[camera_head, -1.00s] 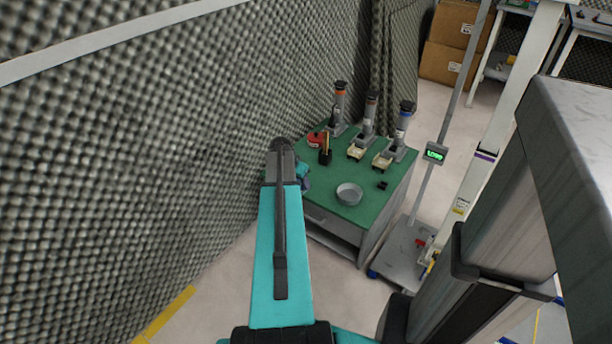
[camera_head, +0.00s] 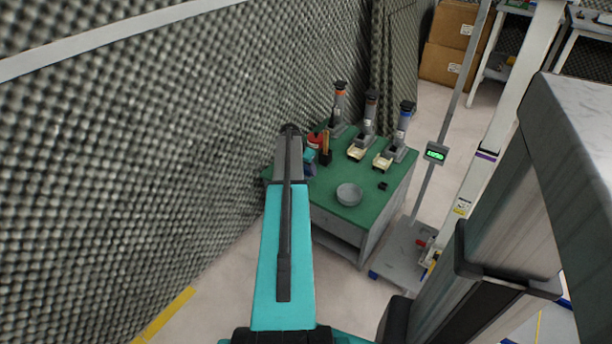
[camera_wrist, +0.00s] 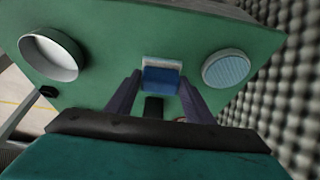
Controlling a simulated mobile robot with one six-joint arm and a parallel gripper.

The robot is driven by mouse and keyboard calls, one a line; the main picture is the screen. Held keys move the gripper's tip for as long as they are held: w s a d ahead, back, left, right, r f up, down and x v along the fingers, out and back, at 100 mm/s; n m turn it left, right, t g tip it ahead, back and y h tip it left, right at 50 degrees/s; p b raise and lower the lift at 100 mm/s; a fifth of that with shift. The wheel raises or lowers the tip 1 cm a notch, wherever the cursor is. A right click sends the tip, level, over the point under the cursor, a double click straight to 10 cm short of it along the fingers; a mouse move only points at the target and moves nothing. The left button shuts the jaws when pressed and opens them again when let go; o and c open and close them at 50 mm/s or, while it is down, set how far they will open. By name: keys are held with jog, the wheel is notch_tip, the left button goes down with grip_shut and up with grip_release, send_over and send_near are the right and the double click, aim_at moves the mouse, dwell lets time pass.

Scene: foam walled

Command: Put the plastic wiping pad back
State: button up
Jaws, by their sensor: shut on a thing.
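In the wrist view a small blue block with a white end (camera_wrist: 161,84), which I take to be the plastic wiping pad, sits between the purple fingers of my gripper (camera_wrist: 160,76). The gripper is shut on it, over the green tabletop (camera_wrist: 110,55). I cannot tell whether the pad touches the table. In the head view my arm hides the pad and most of the gripper, at the left side of the green table (camera_head: 327,192).
A round light-blue textured disc (camera_wrist: 227,68) lies right of the pad in the wrist view. A grey round bowl (camera_head: 349,194) stands on the table. Several upright devices (camera_head: 397,135) line the back. A foam wall (camera_head: 150,150) is close on the left.

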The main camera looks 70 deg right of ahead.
aim_at(306, 174)
jog(key=shift+f+b, duration=0.45)
jog(key=shift+f, duration=1.3)
jog(key=o, duration=1)
jog(key=shift+r, duration=0.1)
jog(key=p+v, duration=0.2)
jog(key=v, duration=1)
jog(key=shift+a, duration=0.1)
